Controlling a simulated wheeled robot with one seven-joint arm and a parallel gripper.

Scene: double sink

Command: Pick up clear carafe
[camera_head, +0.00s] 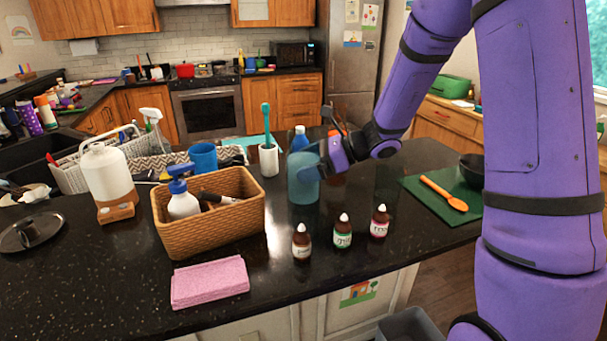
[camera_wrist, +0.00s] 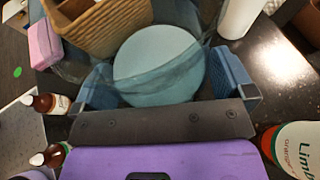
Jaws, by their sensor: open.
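The clear carafe (camera_head: 303,182) stands upright on the dark counter, tinted blue-green and see-through. In the wrist view its round teal top (camera_wrist: 158,62) fills the middle, with clear walls around it. My gripper (camera_head: 316,162) reaches in from the right at the carafe's upper part. In the wrist view my gripper (camera_wrist: 166,82) is open, with one blue finger on the left and one on the right of the carafe. I cannot tell whether either finger touches it. The gripper partly hides the carafe's right side in the head view.
A wicker basket (camera_head: 212,232) with a spray bottle stands left of the carafe. Several small dropper bottles (camera_head: 342,232) stand in front. A green board (camera_head: 445,192) lies right.

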